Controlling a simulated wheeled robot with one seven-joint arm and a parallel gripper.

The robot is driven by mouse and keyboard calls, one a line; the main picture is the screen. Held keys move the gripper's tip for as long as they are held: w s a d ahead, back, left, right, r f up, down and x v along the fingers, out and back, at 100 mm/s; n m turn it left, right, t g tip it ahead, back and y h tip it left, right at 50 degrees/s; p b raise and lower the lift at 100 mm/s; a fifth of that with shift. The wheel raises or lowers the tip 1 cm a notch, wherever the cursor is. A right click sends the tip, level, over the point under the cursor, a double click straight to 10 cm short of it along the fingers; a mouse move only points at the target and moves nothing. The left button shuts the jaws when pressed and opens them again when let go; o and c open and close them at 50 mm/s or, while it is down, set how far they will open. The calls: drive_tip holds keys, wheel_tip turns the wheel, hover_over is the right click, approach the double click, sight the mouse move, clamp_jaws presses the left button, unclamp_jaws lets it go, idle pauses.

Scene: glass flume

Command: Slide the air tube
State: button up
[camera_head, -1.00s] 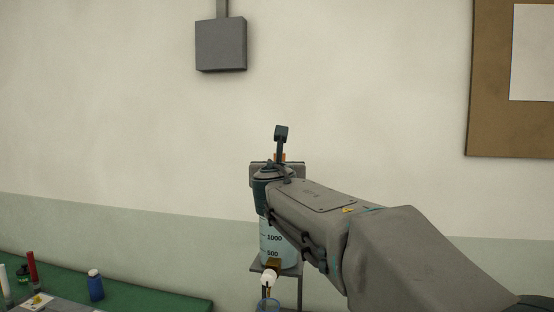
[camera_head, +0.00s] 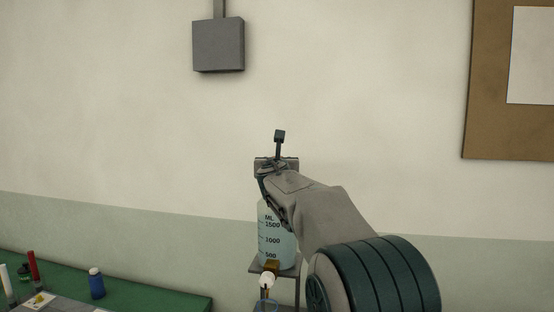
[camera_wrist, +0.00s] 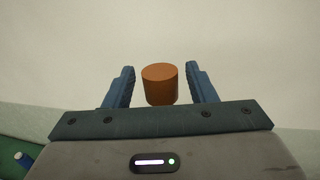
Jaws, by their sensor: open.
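A clear bottle (camera_head: 276,232) with volume marks up to 1500 ML and pale blue liquid stands upright on a small grey stand. My gripper (camera_wrist: 160,69) is at the top of the bottle; my arm hides the bottle's neck in the head view. In the wrist view, an orange-brown cylinder (camera_wrist: 160,86) lies between the two open blue fingers, with a gap on each side. I cannot tell whether it is the air tube's grip or a stopper. No thin air tube shows clearly in either view.
A small grey stand (camera_head: 258,267) holds the bottle, with a white-knobbed outlet (camera_head: 266,280) below. A green table (camera_head: 160,295) with a blue bottle (camera_head: 96,283) is at lower left. A grey wall box (camera_head: 218,45) and a framed board (camera_head: 480,120) hang behind.

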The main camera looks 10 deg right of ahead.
drive_tip(key=shift+w, duration=0.1)
drive_tip(key=shift+c, duration=0.3)
clamp_jaws()
drive_tip(key=shift+f+b, duration=1.8)
drive_tip(key=shift+f, duration=0.05)
drive_tip(key=shift+o, duration=0.3)
unclamp_jaws()
drive_tip(key=shift+r, duration=0.1)
drive_tip(key=s+a+b, duration=0.2)
drive_tip(key=s+b, duration=0.1)
drive_tip(key=s, duration=1)
drive_tip(key=shift+s+a+b, duration=0.3)
drive_tip(key=shift+b, duration=0.05)
